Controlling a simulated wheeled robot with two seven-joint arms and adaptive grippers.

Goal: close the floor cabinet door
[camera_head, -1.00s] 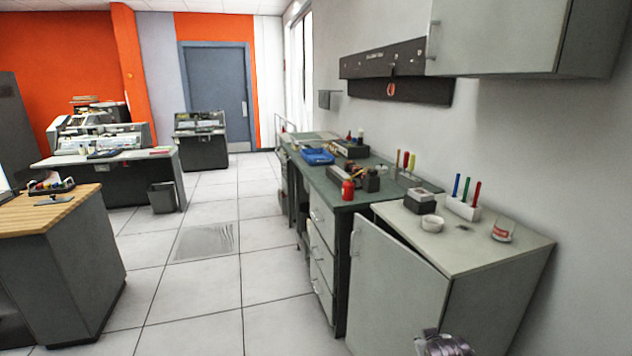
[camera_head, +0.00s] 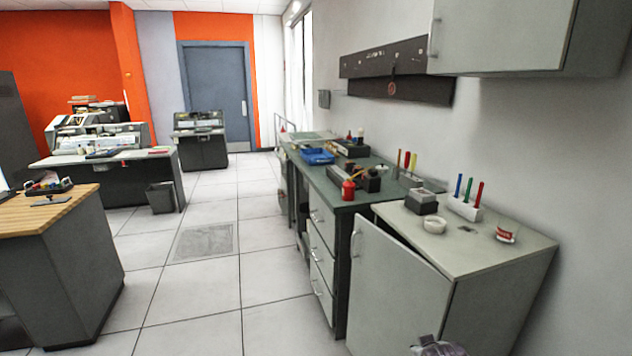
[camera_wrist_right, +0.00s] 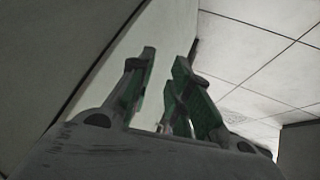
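The floor cabinet (camera_head: 500,300) stands at the lower right of the head view. Its grey door (camera_head: 395,290) is partly open, with a dark gap between its top edge and the cabinet top. A handle (camera_head: 355,243) is on the door's left side. A piece of my right arm shows at the bottom edge, in front of the door. In the right wrist view my right gripper (camera_wrist_right: 164,58) has its green-padded fingers apart with nothing held between them. A pale panel is behind and left of the fingers; I cannot tell whether they touch it. My left gripper is out of view.
The cabinet top carries a white bowl (camera_head: 435,225), a dark box (camera_head: 421,202), a pen holder (camera_head: 465,208) and a cup (camera_head: 506,232). A green-topped drawer bench (camera_head: 330,190) adjoins it. A wall cabinet (camera_head: 500,35) hangs above. Tiled floor (camera_head: 200,290) to the left is clear.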

